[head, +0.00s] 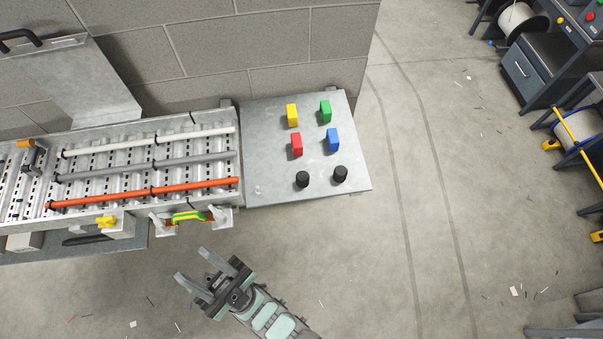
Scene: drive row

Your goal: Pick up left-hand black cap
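Two black caps stand side by side near the front edge of a grey metal plate (265,140). The left-hand black cap (302,180) is a short dark cylinder. The right-hand black cap (340,174) looks alike and stands a little further right. My gripper (207,271) is in front of the plate, below and left of the caps in the picture. Its two fingers are spread apart with nothing visible between them. It is clear of both caps.
Yellow (292,115), green (325,111), red (297,144) and blue (333,140) blocks stand behind the caps. A perforated tray with white, grey and orange rods (150,190) adjoins the plate's left. A bracket with a green-yellow piece (188,217) juts out between tray and gripper. Open floor lies right.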

